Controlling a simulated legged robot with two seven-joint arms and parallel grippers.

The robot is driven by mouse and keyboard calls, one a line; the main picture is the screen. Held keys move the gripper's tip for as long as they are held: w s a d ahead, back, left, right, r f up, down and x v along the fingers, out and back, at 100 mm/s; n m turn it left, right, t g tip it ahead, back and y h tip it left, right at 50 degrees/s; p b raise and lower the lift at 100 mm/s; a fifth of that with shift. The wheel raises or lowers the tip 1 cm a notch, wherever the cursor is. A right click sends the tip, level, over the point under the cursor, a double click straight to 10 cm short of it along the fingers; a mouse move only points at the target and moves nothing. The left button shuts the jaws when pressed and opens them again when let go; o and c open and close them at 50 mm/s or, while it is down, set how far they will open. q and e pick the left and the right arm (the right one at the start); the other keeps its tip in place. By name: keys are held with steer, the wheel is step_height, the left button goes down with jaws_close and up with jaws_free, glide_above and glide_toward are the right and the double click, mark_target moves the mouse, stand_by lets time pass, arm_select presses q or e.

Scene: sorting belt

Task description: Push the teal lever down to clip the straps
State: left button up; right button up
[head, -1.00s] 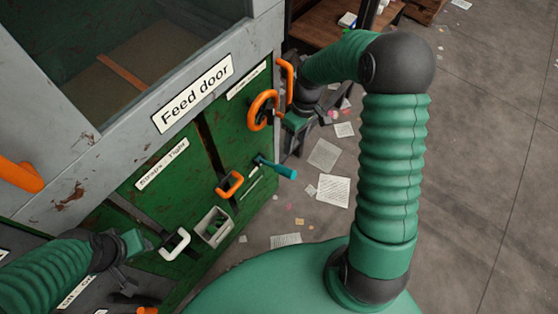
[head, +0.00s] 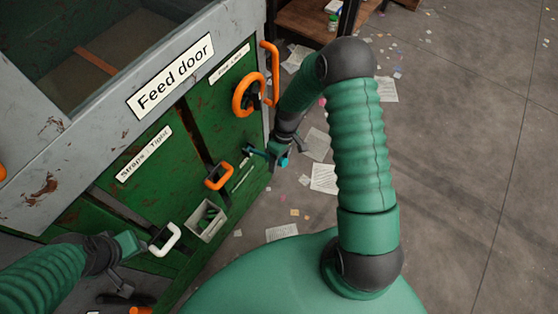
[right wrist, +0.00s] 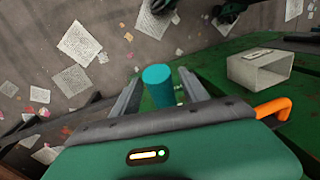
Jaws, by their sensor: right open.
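The teal lever (head: 284,163) sticks out from the lower right of the green panel in the head view. My right gripper (head: 272,153) is at the lever and partly covers it. In the right wrist view the lever's round teal end (right wrist: 157,76) stands between my two open fingers, with a gap visible on each side. The lever's shaft is mostly hidden behind my gripper. My left gripper (head: 150,243) is low on the left, beside the white handle (head: 165,240); its fingers are too unclear to read.
An orange handle (head: 219,177) and a small grey open box (head: 206,221) sit left of the lever. The orange wheel (head: 249,95) and an upright orange bar (head: 271,70) are above it. Labels read "Straps Tight" (head: 145,154) and "Feed door" (head: 171,76). Papers litter the floor.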

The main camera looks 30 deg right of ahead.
steer(key=shift+c, duration=0.4)
steer(key=shift+r, duration=0.1)
jaws_close()
stand_by(0.8)
